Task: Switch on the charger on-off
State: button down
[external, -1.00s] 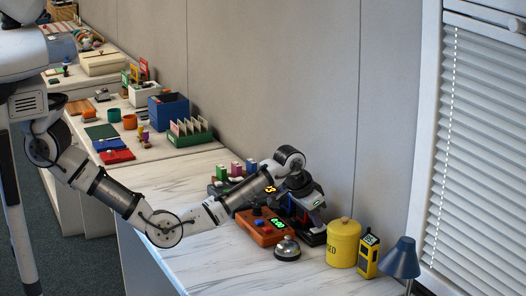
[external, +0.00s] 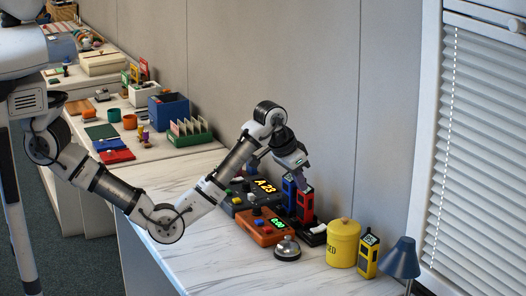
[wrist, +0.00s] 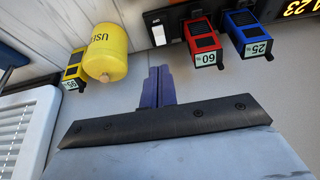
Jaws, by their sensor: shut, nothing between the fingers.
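The charger is a black base (external: 314,238) on the white marble counter, holding a red device and a blue device upright. Its on-off switch looks like the small white rocker (wrist: 160,41) at the charger's end in the wrist view, beside the red device (wrist: 205,44). I cannot tell which way the rocker is set. My gripper (external: 305,179) is above the charger, apart from it, near the tops of the red and blue devices. In the wrist view its purple fingers (wrist: 160,70) are together and empty, pointing toward the side of the switch.
The counter's front is clear.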

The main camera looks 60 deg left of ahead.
aim_at(324, 225)
jog(key=b, duration=0.4)
jog(key=w+b, duration=0.1)
jog(key=b, duration=0.4)
jog(key=shift+w+f, duration=0.15)
jog(key=shift+f, duration=0.2)
jog(key=shift+r+b, duration=0.1)
jog(key=shift+b, duration=0.55)
jog(key=shift+r+b, duration=0.45)
jog(key=shift+b, duration=0.35)
jog(key=p+x, duration=0.2)
jog(key=x, duration=1.2)
jog(key=shift+f+p, duration=0.1)
jog(key=shift+p, duration=0.2)
